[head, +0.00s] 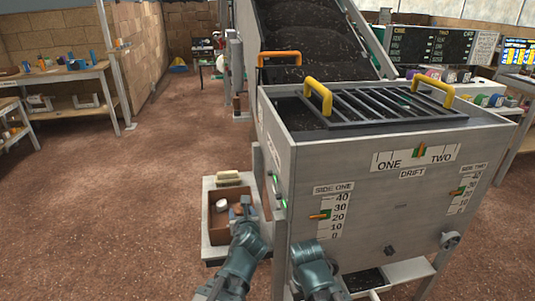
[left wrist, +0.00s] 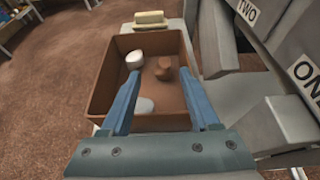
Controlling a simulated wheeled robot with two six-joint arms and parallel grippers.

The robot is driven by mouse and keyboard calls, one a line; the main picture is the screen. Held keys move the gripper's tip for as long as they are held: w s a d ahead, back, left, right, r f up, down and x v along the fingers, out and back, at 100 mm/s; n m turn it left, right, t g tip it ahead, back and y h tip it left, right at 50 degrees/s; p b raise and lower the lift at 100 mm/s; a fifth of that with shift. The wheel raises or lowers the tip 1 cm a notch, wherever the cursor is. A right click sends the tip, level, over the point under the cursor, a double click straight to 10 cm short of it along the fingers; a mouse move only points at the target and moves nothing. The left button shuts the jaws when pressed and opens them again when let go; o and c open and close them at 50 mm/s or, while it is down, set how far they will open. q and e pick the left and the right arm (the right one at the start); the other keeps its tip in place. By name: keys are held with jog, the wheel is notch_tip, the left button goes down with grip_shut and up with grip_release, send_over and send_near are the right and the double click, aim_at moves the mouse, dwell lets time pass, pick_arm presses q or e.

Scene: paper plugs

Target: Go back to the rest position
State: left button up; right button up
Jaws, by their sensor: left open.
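My left gripper (head: 240,208) is over the brown tray at the left of the grey hopper. In the left wrist view its two blue fingers (left wrist: 164,108) are apart with nothing between them. The brown tray (left wrist: 97,95) holds a white plug (left wrist: 134,60), a brown plug (left wrist: 164,69) and another pale piece (left wrist: 145,105) partly beside the left finger. The tray also shows in the head view (head: 211,233). Part of my right arm shows at the bottom centre of the head view, in front of the hopper; its gripper cannot be made out.
The grey hopper (head: 375,220) with yellow handles and a grate stands close to the right of my left gripper. A cream block (left wrist: 150,18) lies behind the tray. A workbench (head: 60,72) stands far left. Brown floor (head: 120,200) at left is clear.

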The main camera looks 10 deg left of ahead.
pick_arm(q)
jog(key=s+d+r+n+g+h+p, duration=0.1)
jog(key=s+d+r+n+g+p, duration=0.2)
jog(key=s+n+p, duration=0.4)
jog(key=s+d+r+n+g+h+p, duration=0.1)
jog(key=s+d+r+n+g+p, duration=0.2)
jog(key=n, duration=0.9)
jog(key=s+d+r+n+g+p, duration=0.3)
jog(key=s+r+n+g+p, duration=0.1)
jog(key=s+n+g+p, duration=0.3)
jog(key=s+n+p, duration=0.2)
jog(key=s+p, duration=0.2)
jog(key=p, duration=0.2)
jog(key=shift+s+n+h, duration=0.3)
jog(key=shift+h, duration=0.1)
jog(key=shift+r, duration=0.1)
